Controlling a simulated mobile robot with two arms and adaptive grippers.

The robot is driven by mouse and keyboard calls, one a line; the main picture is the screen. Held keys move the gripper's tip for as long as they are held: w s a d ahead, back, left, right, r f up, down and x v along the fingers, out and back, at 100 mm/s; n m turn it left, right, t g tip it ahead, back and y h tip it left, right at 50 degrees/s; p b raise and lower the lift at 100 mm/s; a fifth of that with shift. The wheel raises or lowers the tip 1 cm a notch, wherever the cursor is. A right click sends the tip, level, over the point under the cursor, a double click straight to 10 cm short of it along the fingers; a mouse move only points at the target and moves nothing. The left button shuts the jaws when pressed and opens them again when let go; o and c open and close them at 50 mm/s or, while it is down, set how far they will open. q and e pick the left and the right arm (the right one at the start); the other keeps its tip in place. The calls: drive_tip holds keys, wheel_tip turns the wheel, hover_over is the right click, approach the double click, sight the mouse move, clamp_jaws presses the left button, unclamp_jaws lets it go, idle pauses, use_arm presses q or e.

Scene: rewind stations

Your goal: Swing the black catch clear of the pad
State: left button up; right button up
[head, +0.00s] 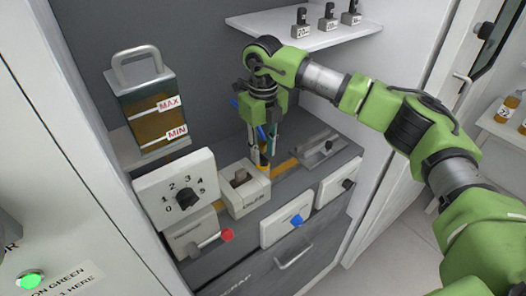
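My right gripper (265,163) reaches down from the green arm to the back right edge of a beige block (245,204) with a recess in its top. Its fingers look close together. I cannot tell whether they are shut, touch the block or hold anything. A grey metal plate (312,157) with a small dark part on it lies to the right of the gripper, apart from it. I cannot tell which dark part is the black catch, and no pad is clearly recognizable. My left gripper is not in view.
A dial panel (176,189) and a handled tank (150,98) marked MAX and MIN stand at the left. A red-tipped lever (227,234) and a blue knob (297,220) stick out in front. A white shelf (275,24) with several black-topped items hangs above.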

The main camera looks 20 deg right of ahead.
sight(263, 157)
wheel_tip(263, 157, up, 11)
idle(0.3)
drive_tip(key=shift+f, duration=0.1)
